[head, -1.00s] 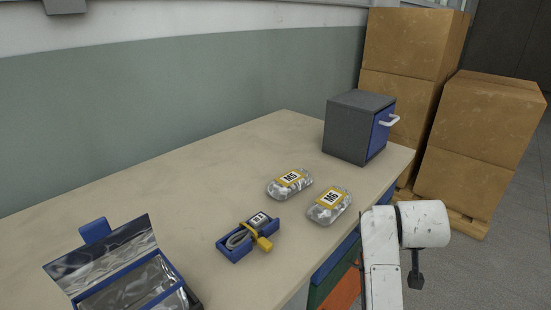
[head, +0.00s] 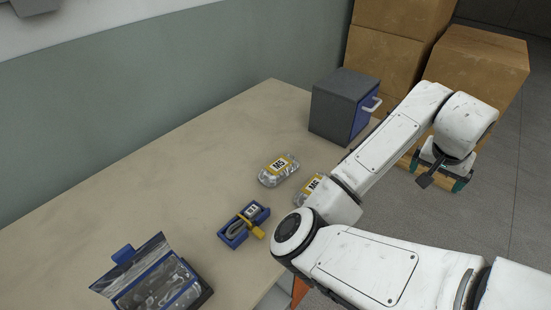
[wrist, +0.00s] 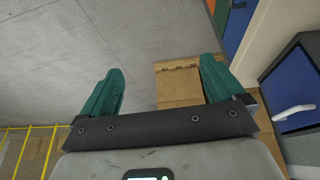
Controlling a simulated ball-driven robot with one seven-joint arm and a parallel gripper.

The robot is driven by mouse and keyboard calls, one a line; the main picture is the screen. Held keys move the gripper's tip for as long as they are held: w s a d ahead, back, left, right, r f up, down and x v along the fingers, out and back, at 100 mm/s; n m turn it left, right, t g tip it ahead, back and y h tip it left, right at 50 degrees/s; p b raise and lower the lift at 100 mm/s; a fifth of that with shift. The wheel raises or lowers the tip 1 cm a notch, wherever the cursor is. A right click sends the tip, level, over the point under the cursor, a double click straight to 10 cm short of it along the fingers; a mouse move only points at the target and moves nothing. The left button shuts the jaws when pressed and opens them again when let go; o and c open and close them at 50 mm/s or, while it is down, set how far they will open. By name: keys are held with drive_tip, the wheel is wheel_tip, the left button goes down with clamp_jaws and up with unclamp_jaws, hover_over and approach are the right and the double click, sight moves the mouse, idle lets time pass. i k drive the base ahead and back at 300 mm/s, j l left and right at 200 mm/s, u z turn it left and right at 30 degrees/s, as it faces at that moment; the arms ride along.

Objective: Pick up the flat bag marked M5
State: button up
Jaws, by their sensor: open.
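Two clear flat bags with yellow-edged white labels lie on the worktop in the head view. The left bag (head: 279,170) has a label that seems to read M5. The right bag (head: 309,188) is partly hidden behind my arm; its label is too small to read surely, perhaps M6. My gripper (head: 440,177) is off to the right of the table, over the floor, away from both bags. In the wrist view my gripper (wrist: 160,80) has its green fingers wide apart, with nothing between them; no bag shows there.
A grey cabinet (head: 342,105) with a blue door and white handle stands at the table's far right end. Cardboard boxes (head: 470,75) stand behind.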

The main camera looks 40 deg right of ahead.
sight(281, 168)
drive_tip(key=i+j, duration=0.45)
drive_tip(key=i, duration=0.15)
drive_tip(key=i+j, duration=0.5)
drive_tip(key=i, duration=0.1)
